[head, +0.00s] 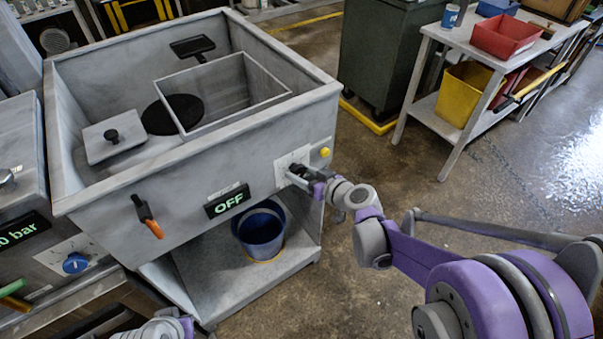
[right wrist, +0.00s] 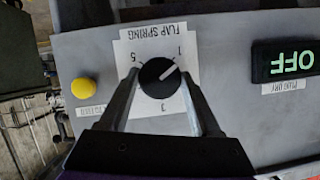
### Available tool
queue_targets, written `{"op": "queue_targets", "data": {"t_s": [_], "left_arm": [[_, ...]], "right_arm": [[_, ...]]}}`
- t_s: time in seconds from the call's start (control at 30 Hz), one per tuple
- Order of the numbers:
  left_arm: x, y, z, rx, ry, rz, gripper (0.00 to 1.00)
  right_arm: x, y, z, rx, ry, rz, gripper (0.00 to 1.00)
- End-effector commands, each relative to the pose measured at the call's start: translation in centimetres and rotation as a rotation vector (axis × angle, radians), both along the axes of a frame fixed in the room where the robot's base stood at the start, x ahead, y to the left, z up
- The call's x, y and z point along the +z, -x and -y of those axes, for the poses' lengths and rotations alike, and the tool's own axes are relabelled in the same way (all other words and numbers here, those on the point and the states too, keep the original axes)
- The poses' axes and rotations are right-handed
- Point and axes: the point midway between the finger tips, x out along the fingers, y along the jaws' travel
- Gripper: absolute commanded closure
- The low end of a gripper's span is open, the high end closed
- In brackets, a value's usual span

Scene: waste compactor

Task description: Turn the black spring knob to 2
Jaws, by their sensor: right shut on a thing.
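The black spring knob (right wrist: 158,78) sits on a white dial plate (right wrist: 184,66) marked FLAP SPRING, upside down in the right wrist view. The numbers 1, 3 and 5 show; 2 and 4 do not. The knob's white pointer line points up and right, a little clockwise of the 1. My right gripper (right wrist: 160,85) is shut on the knob, one finger on each side. In the head view my right gripper (head: 303,176) reaches the white plate (head: 288,160) on the machine's front and hides the knob. Only part of my left arm shows at the bottom edge.
A yellow button (head: 325,152) is close beside the plate. A lit OFF display (head: 228,201) and an orange-tipped lever (head: 147,217) are on the same front. A blue bucket (head: 261,232) stands on the shelf below. The floor right of the machine is open.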

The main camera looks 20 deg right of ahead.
Motion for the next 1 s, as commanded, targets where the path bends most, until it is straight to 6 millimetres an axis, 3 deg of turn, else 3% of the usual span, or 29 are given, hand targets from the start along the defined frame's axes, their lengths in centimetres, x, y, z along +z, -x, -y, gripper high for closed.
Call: {"op": "queue_targets", "data": {"t_s": [0.6, 1.0], "left_arm": [[-1.7, 0.1, 0.0, 0.0, 0.0, -0.005, 1.0], [-3.1, 0.1, 0.0, 0.0, 0.0, -0.01, 1.0]], "right_arm": [[-0.4, -0.1, 0.4, -0.001, -0.544, -0.198, 0.91], [-0.5, -0.1, 0.4, 0.0, -0.81, -0.294, 0.91]]}}
